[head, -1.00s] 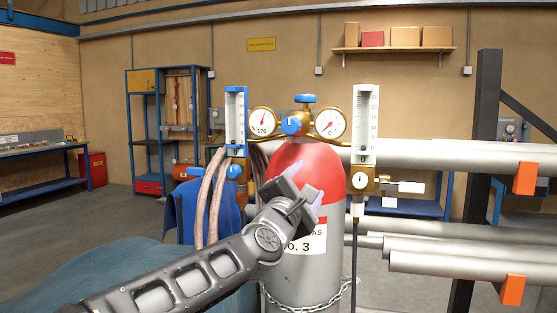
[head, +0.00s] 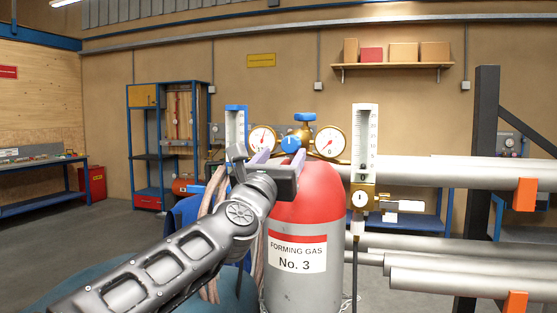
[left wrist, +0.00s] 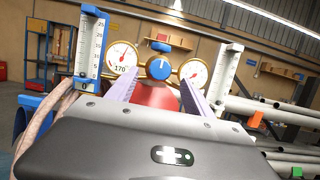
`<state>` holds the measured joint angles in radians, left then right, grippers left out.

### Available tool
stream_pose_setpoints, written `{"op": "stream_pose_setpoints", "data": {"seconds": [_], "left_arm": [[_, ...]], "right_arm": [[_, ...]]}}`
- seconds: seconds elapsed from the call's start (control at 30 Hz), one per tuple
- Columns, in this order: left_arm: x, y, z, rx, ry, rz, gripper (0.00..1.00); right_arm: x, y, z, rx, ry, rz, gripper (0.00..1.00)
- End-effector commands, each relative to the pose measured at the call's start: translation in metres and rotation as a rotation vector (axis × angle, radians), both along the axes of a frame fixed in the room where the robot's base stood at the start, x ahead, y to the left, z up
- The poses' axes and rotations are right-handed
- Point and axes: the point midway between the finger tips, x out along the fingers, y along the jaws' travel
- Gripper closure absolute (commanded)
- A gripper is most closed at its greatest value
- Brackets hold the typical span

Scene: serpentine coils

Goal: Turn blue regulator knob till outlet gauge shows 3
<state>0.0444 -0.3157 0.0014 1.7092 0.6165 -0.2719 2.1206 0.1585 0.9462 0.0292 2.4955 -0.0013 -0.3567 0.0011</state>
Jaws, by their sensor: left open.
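The blue regulator knob (head: 291,145) with a white mark sits on the brass regulator between two round gauges. It also shows in the left wrist view (left wrist: 159,67), framed between my fingertips. The left gauge (head: 262,138) reads 170 in the wrist view (left wrist: 122,56). The right gauge (head: 329,141) has a red needle and a 0 on its face; which gauge is the outlet is not labelled legibly. My left gripper (head: 276,160) is open, just below and in front of the knob, with nothing between its fingers. Whether it touches the knob is unclear. My right gripper is out of view.
A red-topped gas cylinder (head: 312,200) labelled No. 3 stands below the regulator. A second blue handle (head: 305,117) sits above the knob. Upright flowmeters (head: 364,140) flank the gauges, the left one partly behind my gripper. Pipes (head: 450,172) lie to the right.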

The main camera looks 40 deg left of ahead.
Motion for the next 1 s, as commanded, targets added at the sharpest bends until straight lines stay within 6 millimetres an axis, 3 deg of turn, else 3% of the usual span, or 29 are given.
{"op": "stream_pose_setpoints", "data": {"seconds": [0.17,0.4,0.73,1.0], "left_arm": [[0.03,0.01,0.011,0.001,0.003,0.001,0.4],[0.058,0.02,0.019,0.001,0.0,0.0,0.4],[0.061,0.021,0.02,0.001,0.0,0.0,0.41],[0.061,0.021,0.02,0.002,0.001,0.001,0.63]], "right_arm": [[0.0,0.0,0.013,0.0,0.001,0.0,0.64],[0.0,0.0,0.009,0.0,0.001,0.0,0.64],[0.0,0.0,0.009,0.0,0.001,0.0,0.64],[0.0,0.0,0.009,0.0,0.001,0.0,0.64]]}}
